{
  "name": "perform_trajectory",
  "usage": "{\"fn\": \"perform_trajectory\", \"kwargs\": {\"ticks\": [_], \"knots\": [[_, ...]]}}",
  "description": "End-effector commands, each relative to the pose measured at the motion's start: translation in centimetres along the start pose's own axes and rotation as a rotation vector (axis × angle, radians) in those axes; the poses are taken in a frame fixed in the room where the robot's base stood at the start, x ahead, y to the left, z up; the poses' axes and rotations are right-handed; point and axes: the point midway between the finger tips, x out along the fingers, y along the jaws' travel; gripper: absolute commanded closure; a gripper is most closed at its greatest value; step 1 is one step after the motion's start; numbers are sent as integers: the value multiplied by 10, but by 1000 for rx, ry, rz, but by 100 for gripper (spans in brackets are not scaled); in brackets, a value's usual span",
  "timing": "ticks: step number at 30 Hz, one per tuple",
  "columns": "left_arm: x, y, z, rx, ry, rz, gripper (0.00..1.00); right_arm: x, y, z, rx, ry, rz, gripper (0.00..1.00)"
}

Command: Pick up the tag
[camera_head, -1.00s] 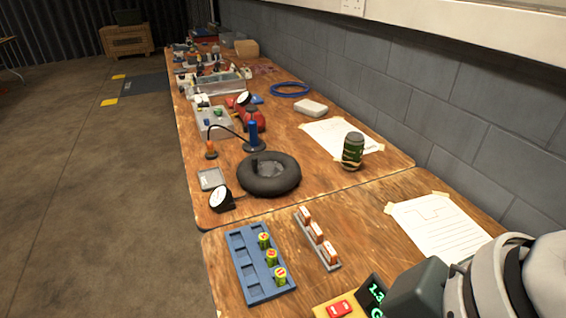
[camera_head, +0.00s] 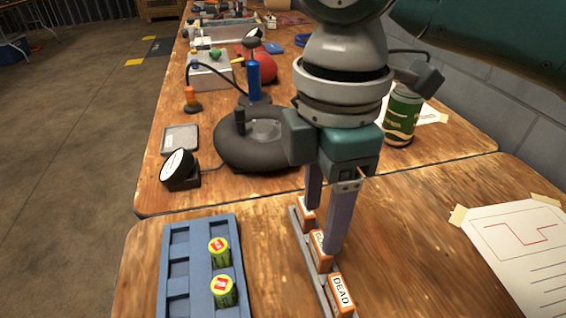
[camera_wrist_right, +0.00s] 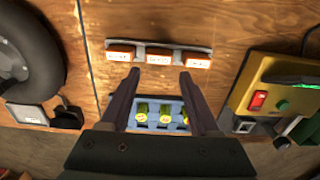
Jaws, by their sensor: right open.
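Three orange blocks with white faces, apparently the tags, stand in a row on a narrow grey rail (camera_head: 297,232). The near tag (camera_head: 341,293) reads "DEAD". The middle tag (camera_head: 317,246) and far tag (camera_head: 306,216) are partly hidden by my right gripper (camera_head: 321,228). The right gripper points down over the row with its fingers apart and empty. In the right wrist view, the middle tag (camera_wrist_right: 159,56) is ahead of the gap between the fingertips (camera_wrist_right: 160,73), with the left tag (camera_wrist_right: 121,53) and right tag (camera_wrist_right: 197,62) outside it. My left gripper is not in view.
A blue tray (camera_head: 176,240) with green-yellow batteries (camera_head: 222,291) is left of the rail. A black ring (camera_head: 235,150), a round dial (camera_head: 178,169) and a green can (camera_head: 403,115) stand beyond. A yellow box (camera_wrist_right: 285,85) shows in the right wrist view.

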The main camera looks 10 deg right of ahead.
Motion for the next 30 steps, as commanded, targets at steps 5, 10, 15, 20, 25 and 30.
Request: {"fn": "perform_trajectory", "kwargs": {"ticks": [5,10,15,20,25,30], "knots": [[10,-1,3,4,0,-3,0,27,0,4,3,-2,-1,38],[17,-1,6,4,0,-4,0,49,0,5,2,-1,0,38],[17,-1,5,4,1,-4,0,53,0,5,1,0,3,38],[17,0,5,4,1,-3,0,52,0,5,1,0,3,41],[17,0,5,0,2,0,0,52,0,5,2,0,2,60],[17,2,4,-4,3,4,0,52,0,5,2,0,2,79]]}}
